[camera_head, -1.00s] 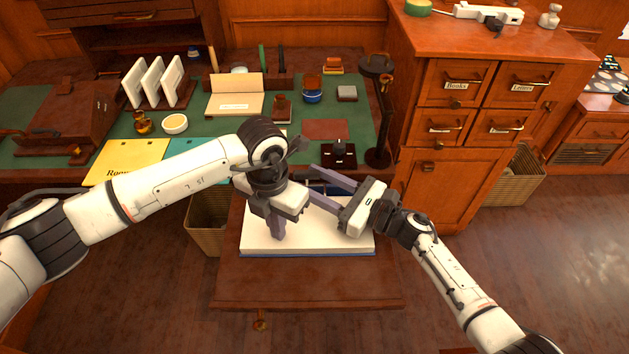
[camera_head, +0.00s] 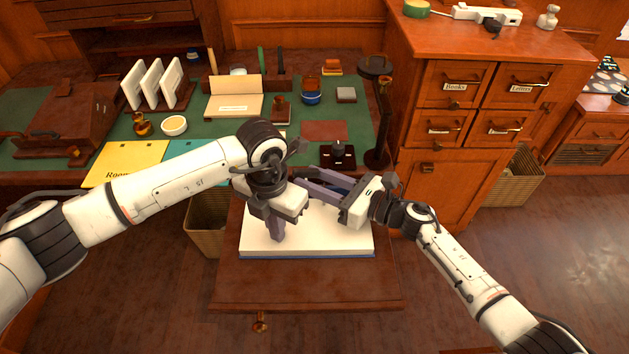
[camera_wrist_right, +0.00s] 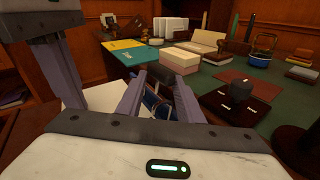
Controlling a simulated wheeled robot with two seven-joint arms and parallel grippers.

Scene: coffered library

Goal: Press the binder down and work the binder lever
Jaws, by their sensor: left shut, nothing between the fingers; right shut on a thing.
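The binder (camera_head: 335,240), an open white stack of pages on a blue cover, lies flat on the brown pull-out board. My left gripper (camera_head: 277,235) is shut and empty, pointing down with its fingertips at the binder's pages. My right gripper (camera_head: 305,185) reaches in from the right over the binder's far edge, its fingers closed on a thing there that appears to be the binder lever. In the right wrist view, a dark and blue mechanism with metal parts (camera_wrist_right: 153,100) shows between the fingers. The lever's exact angle is largely hidden by the fingers.
The pull-out board (camera_head: 300,290) has bare wood in front of the binder. A drawer cabinet (camera_head: 455,130) stands to the right, a basket (camera_head: 205,225) to the left.

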